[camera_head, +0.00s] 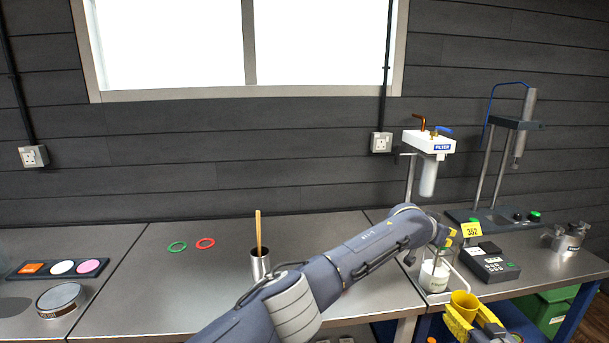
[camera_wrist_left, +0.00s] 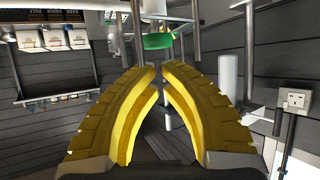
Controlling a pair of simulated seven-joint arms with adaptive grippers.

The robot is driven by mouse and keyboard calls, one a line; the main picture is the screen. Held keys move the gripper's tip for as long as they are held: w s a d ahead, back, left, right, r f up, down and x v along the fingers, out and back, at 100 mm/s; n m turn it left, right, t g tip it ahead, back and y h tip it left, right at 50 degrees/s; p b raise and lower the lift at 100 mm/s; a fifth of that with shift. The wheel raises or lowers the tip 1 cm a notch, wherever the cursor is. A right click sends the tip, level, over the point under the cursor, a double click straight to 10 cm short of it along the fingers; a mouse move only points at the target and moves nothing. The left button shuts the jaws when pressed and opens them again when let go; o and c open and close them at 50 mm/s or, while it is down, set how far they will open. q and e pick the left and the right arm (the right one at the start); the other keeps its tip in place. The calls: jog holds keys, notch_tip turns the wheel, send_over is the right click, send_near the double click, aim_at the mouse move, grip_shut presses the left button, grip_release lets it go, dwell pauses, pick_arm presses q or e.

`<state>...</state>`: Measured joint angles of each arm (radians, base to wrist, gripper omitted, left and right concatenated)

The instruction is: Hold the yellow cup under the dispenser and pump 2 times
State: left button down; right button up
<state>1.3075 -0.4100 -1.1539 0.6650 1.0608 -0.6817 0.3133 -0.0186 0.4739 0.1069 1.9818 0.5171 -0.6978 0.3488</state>
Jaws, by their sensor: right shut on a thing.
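The yellow cup (camera_head: 463,302) is at the lower right of the head view, upright, held by my right gripper (camera_head: 474,316), which is shut on it. My left gripper (camera_head: 447,241) is above the container, and the arm hides the container's top. In the left wrist view my left fingertips (camera_wrist_left: 160,71) come together with nothing visible between them. A green piece (camera_wrist_left: 157,41) shows just beyond them.
A white filter unit (camera_head: 428,160), a keypad device (camera_head: 490,264) and a metal stand (camera_head: 500,212) are behind and to the right.

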pick_arm(q)
jog(key=shift+f, duration=1.8)
dwell(0.9)
jog(key=shift+r, duration=1.8)
